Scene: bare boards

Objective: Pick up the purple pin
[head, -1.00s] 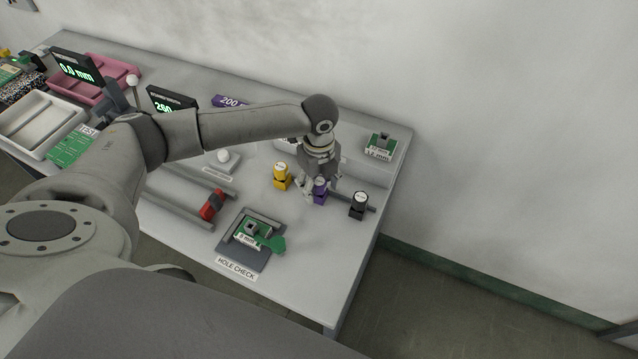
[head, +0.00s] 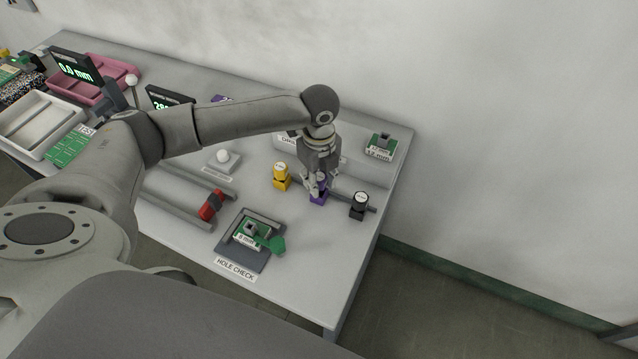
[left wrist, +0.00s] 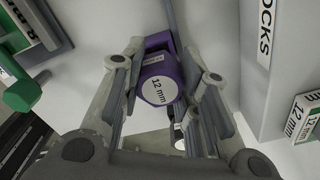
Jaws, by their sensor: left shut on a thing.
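The purple pin (head: 319,197) stands in the row of pins near the table's right end, mostly covered by my gripper in the head view. In the left wrist view the purple pin (left wrist: 160,88) shows its white round top, marked 12 mm, between the fingers. My left gripper (head: 316,188) points down and is shut on the purple pin; its fingers also show in the left wrist view (left wrist: 158,100), one on each side of the pin. I cannot tell whether the pin has left its purple base. My right gripper is not in view.
A yellow pin (head: 281,176) stands just left and a black pin (head: 358,205) just right of the purple one. A hole check fixture (head: 248,238) with a green piece lies in front. A small block with a green top (head: 381,146) stands behind right.

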